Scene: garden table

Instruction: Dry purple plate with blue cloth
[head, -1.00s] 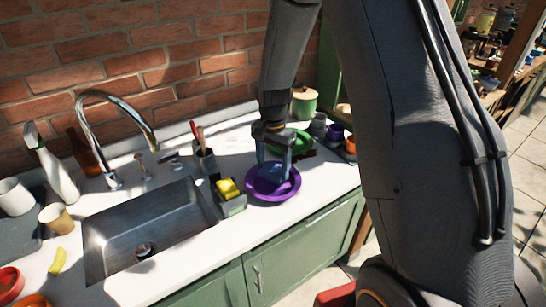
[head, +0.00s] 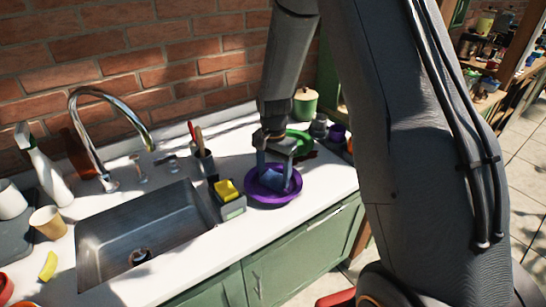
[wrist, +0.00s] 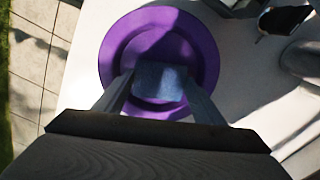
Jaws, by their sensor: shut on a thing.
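The purple plate (head: 259,196) lies on the white counter, right of the sink; it fills the upper middle of the wrist view (wrist: 117,45). My gripper (head: 276,176) points down over the plate and is shut on the blue cloth (head: 279,182). In the wrist view the cloth (wrist: 160,80) sits between the two fingers, over the near part of the plate. I cannot tell whether the cloth presses on the plate's surface.
A caddy with a yellow sponge (head: 226,189) stands just left of the plate. The steel sink (head: 150,235) and tap (head: 100,95) are further left. A green plate (head: 300,140), a lidded green pot (head: 305,104) and a purple cup (head: 337,133) are behind.

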